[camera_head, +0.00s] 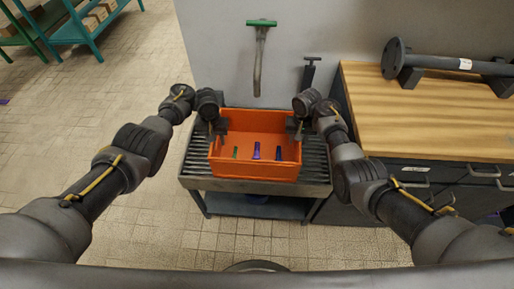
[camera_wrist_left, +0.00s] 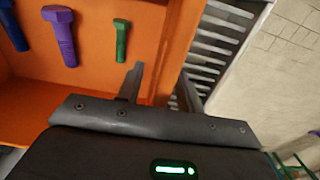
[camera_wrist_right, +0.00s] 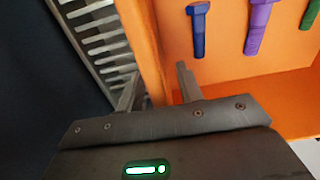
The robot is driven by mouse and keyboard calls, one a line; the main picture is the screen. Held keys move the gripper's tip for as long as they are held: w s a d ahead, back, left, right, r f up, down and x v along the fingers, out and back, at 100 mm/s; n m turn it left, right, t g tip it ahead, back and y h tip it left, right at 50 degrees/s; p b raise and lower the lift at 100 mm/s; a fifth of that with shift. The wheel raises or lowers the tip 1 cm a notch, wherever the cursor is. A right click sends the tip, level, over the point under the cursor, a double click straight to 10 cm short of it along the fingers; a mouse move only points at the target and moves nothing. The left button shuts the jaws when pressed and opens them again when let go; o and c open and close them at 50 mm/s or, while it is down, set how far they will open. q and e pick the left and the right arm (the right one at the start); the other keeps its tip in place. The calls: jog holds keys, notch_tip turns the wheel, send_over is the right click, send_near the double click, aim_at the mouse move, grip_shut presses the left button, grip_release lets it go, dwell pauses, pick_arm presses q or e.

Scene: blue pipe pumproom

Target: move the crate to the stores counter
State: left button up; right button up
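The orange crate (camera_head: 257,170) sits level on a roller-topped stand (camera_head: 318,172) in front of me. A green bolt (camera_wrist_left: 121,38), a purple bolt (camera_wrist_left: 62,36) and a blue bolt (camera_wrist_right: 198,28) lie inside it. My left gripper (camera_wrist_left: 160,80) is at the crate's left wall, one finger inside and one outside. My right gripper (camera_wrist_right: 157,80) straddles the right wall the same way. Both look open, with slim gaps beside the wall. Which surface is the stores counter is not clear; a wood-topped bench (camera_head: 430,125) stands at the right.
A dark flanged pipe (camera_head: 440,62) lies on supports on the bench, close to the wall. Drawers with handles (camera_head: 484,171) face me below. Green racks (camera_head: 75,32) stand far left. The tiled floor (camera_head: 130,80) at left is clear.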

pick_arm(q)
jog(key=shift+c, duration=0.3)
pick_arm(e)
jog(key=shift+c, duration=0.3)
pick_arm(q)
grip_shut()
pick_arm(e)
grip_shut()
pick_arm(q)
jog(key=shift+w+r, duration=0.1)
pick_arm(e)
jog(key=shift+r, duration=0.1)
dwell(0.4)
